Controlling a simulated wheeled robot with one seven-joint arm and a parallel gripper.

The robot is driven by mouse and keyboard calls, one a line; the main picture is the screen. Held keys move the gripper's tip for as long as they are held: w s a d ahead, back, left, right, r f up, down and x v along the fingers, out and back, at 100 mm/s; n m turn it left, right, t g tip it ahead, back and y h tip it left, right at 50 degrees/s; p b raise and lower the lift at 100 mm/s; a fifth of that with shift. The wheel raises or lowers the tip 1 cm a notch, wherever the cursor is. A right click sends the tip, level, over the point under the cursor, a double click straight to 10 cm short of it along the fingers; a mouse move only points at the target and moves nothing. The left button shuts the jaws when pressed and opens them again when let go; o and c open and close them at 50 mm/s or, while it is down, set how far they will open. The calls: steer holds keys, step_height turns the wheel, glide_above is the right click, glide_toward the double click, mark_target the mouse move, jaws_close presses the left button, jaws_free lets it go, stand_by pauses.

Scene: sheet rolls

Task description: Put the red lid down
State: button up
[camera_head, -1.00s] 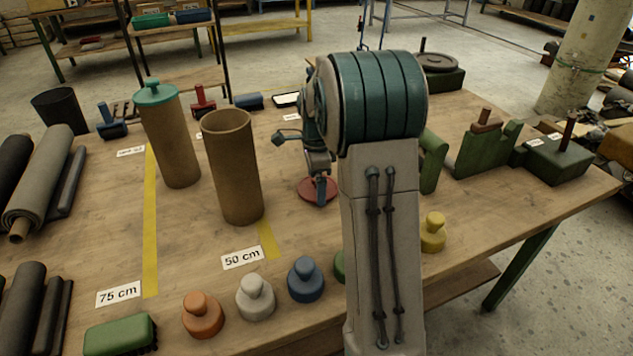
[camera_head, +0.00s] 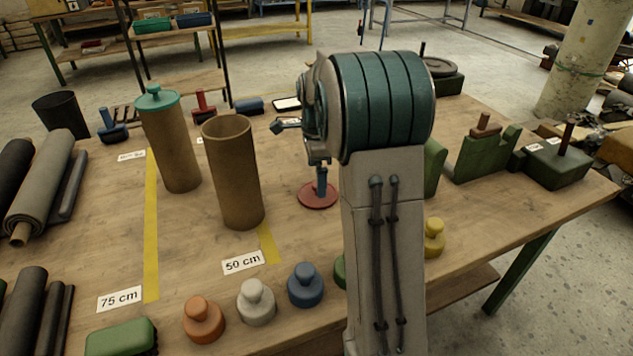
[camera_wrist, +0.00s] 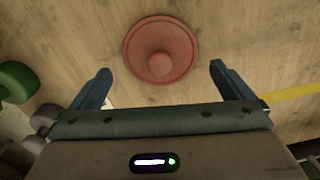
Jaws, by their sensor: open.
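The red lid (camera_head: 310,203) lies flat on the wooden table, right of the open brown tube (camera_head: 236,178). In the wrist view the lid (camera_wrist: 143,70) shows as a round disc with a knob in its middle. My gripper (camera_wrist: 160,68) is open, its two blue fingers apart on either side below the lid in that picture, touching nothing that I can see. In the head view my gripper (camera_head: 321,188) is over the lid, and my arm hides part of the area.
A tube with a teal lid (camera_head: 158,97) stands left of the open tube. Orange (camera_head: 203,321), white (camera_head: 256,304), blue (camera_head: 305,286) and yellow (camera_head: 433,240) knobbed pieces stand along the front. Green fixtures (camera_head: 483,150) stand right. Bare table surrounds the red lid.

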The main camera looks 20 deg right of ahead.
step_height(320, 180, up, 7)
steer(key=shift+r+p, duration=0.2)
steer(key=shift+p, duration=0.2)
